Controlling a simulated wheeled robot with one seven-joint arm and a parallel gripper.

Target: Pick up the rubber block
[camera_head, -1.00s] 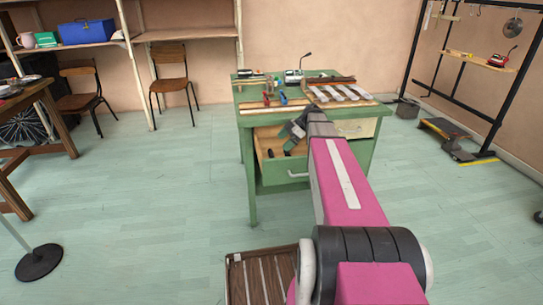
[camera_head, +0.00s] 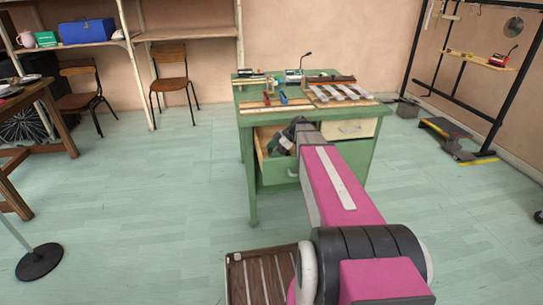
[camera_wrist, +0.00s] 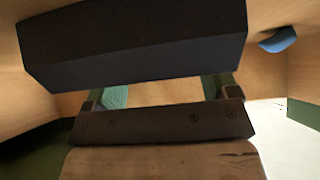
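A large dark block, apparently the rubber block (camera_wrist: 135,45), fills the top of the wrist view, slightly tilted and close to the camera. My gripper (camera_wrist: 165,92) shows below it as a dark bar with screws and two greenish fingers set apart. The block's edge covers the finger ends, so I cannot tell whether they touch it. Pale wood shows between the fingers. In the head view my gripper (camera_head: 284,142) is down at the open drawer (camera_head: 292,171) of the green desk. The block cannot be made out there.
Drawer walls surround the gripper closely, and a blue thing (camera_wrist: 279,40) lies at the upper right of the wrist view. The desk top (camera_head: 250,98) holds several tools and pale bars (camera_head: 340,93). A slatted wooden crate (camera_head: 236,262) stands near my base.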

